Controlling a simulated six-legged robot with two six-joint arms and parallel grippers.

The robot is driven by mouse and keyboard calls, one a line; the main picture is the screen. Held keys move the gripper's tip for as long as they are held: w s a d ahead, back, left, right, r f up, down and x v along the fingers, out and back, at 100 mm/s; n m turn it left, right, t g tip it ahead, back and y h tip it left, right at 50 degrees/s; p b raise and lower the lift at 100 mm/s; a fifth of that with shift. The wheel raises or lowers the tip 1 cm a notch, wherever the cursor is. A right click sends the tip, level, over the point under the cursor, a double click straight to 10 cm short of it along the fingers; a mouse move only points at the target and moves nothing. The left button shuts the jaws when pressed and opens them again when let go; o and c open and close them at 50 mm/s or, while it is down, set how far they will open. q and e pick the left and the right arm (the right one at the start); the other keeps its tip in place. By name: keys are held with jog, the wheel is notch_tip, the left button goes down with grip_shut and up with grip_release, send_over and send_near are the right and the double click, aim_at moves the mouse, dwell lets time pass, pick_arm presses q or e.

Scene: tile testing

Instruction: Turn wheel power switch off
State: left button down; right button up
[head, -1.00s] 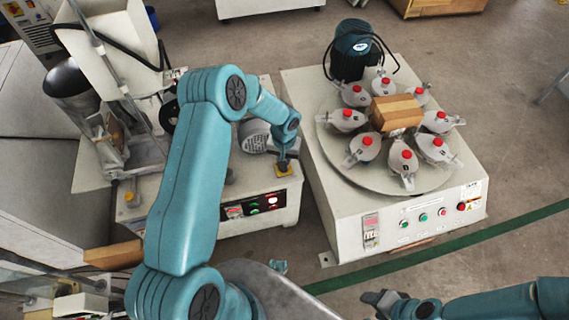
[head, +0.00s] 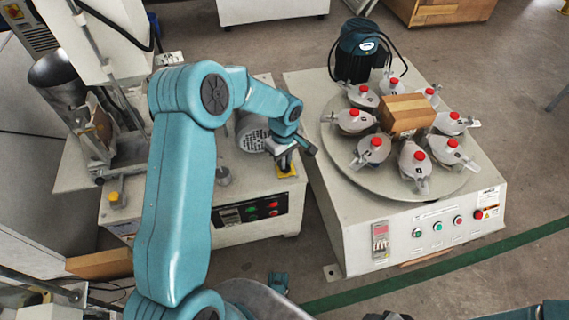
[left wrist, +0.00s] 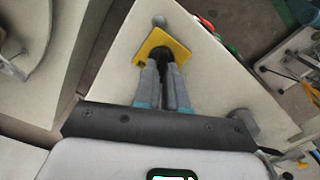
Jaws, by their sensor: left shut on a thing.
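The wheel power switch, a dark knob (left wrist: 164,54) on a yellow plate (left wrist: 180,43), sits on the top corner of the left machine. The yellow plate also shows in the head view (head: 289,172). My left gripper (head: 284,160) is above the plate, and in the left wrist view its fingers (left wrist: 168,70) are shut on the dark knob, which they partly hide. The knob's exact angle is hard to tell. Only a dark tip of my right gripper (head: 381,316) shows at the bottom edge, so its jaws cannot be judged.
The left machine's front panel (head: 240,215) has green and red buttons. To the right stands a machine with a round turntable (head: 350,178) carrying several red-capped holders and a wooden block (head: 405,115). A floor gap separates the two machines.

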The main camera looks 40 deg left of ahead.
pick_arm(q)
jog(key=shift+a+n+b, duration=0.1)
jog(key=shift+n+b, duration=0.55)
jog(key=shift+n, duration=0.55)
jog(key=shift+n+b, duration=0.4)
jog(key=shift+n, duration=0.3)
jog(key=shift+r, duration=0.1)
jog(key=c, duration=1.2)
grip_release()
notch_tip(320, 180, up, 16)
jog(key=p, duration=0.5)
jog(key=shift+r, duration=0.15)
jog(key=shift+s, duration=0.1)
